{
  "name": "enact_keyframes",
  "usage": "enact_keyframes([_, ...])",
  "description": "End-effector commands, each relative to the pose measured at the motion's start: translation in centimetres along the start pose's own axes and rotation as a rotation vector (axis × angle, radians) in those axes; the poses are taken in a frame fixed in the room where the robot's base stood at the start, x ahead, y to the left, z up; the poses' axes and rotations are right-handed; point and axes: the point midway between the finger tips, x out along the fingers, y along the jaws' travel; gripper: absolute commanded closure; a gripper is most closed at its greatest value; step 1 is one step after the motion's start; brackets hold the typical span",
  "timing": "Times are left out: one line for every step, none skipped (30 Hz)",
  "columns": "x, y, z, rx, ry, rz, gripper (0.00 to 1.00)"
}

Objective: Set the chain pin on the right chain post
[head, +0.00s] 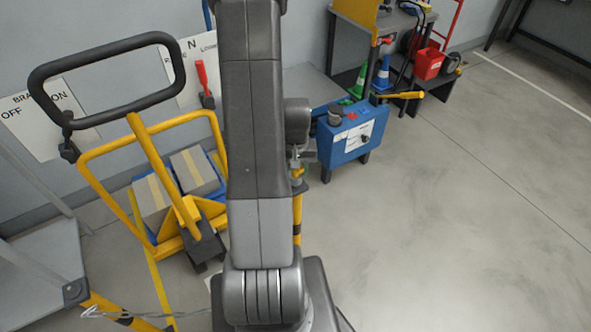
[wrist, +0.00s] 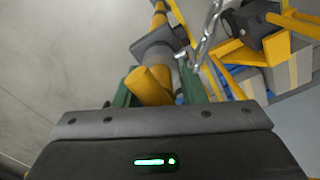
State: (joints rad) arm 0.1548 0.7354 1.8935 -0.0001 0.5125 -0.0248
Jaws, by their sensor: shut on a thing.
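My gripper is shut on the chain pin (wrist: 149,84), whose yellow end shows between the green fingers in the wrist view (wrist: 155,93). A silvery chain (wrist: 207,36) runs up beside it. Beyond the pin is a grey collar, with the yellow right chain post (wrist: 159,14) behind it. I cannot tell whether the pin is in the post. In the head view the post (head: 297,217) shows beside my arm, which hides part of it, and the fingers are too small to make out there.
A yellow cart with boxes (head: 147,207) stands left of my arm. A yellow and black post (head: 112,307) with a chain (head: 95,313) is at lower left. A blue box-shaped unit (head: 352,135) stands behind to the right. The floor at right is clear.

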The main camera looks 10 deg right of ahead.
Motion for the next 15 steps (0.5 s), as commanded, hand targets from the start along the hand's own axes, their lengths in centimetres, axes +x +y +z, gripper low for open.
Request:
enact_keyframes([0.21,0.0,0.0,0.0,0.0,0.0,0.89])
enact_keyframes([0.27,0.0,0.0,0.0,0.0,0.0,0.89])
enact_keyframes([0.36,0.0,-0.01,0.0,0.0,0.0,0.89])
enact_keyframes([0.42,0.0,-0.01,0.0,0.0,0.0,0.89])
enact_keyframes([0.48,0.0,0.0,0.0,0.0,0.0,0.89])
enact_keyframes([0.56,0.0,0.0,0.0,0.0,0.0,0.89])
enact_keyframes([0.62,0.0,-0.01,0.0,0.0,0.0,0.89])
enact_keyframes([0.68,0.0,0.0,0.0,0.0,0.0,0.89])
enact_keyframes([0.76,0.0,0.0,0.0,0.0,0.0,0.89])
enact_keyframes([0.82,0.0,0.0,0.0,0.0,0.0,0.89])
enact_keyframes([0.88,0.0,0.0,0.0,0.0,0.0,0.89])
enact_keyframes([0.96,0.0,0.0,0.0,0.0,0.0,0.89])
enact_keyframes([1.02,0.0,0.0,0.0,0.0,0.0,0.89])
enact_keyframes([1.08,0.0,0.0,0.0,0.0,0.0,0.89])
enact_keyframes([1.08,0.0,-0.01,0.0,0.0,0.0,0.61])
